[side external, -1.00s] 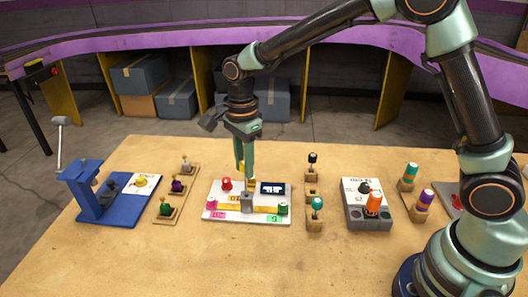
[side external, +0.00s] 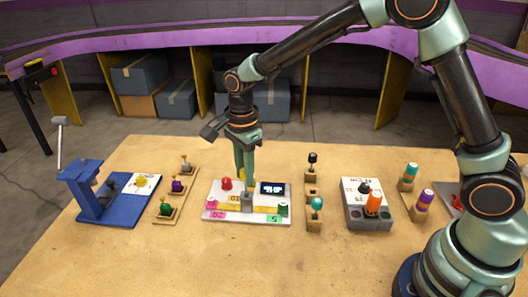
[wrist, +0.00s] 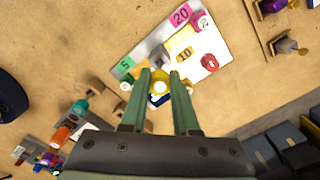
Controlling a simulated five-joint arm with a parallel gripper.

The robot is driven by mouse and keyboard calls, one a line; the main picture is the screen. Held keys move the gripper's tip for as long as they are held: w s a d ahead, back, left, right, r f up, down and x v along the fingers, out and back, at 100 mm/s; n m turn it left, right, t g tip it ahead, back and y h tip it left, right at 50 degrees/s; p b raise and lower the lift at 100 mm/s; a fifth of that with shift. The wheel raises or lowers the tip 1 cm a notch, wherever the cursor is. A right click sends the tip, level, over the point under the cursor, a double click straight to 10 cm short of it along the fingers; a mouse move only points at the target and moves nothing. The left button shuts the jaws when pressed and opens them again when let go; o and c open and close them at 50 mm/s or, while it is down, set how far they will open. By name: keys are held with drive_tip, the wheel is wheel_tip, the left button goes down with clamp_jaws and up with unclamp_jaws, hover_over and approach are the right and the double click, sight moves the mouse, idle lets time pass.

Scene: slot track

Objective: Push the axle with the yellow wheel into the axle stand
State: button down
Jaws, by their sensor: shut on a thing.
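The axle with the yellow wheel shows as a round yellow top (wrist: 160,87) between my fingertips in the wrist view. My gripper (side external: 247,187) is shut on it, pointing down over the middle of the white board (side external: 216,188). A small grey upright block (side external: 247,199) stands on the board directly beneath the fingertips, and it looks like the axle stand. The fingers hide most of the axle and wheel in the side view. I cannot tell how deep the axle sits in the block.
A red knob (side external: 226,183), a pink knob (side external: 211,205) and a green knob (side external: 283,209) stand on the board beside my fingers. Wooden stands (side external: 315,224) are farther right. The table front is clear.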

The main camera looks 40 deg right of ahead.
drive_tip(key=shift+f, duration=1.55)
drive_tip(key=c, duration=0.6)
unclamp_jaws()
wheel_tip(320, 180, up, 12)
drive_tip(key=shift+f, duration=0.25)
drive_tip(key=shift+r, duration=0.3)
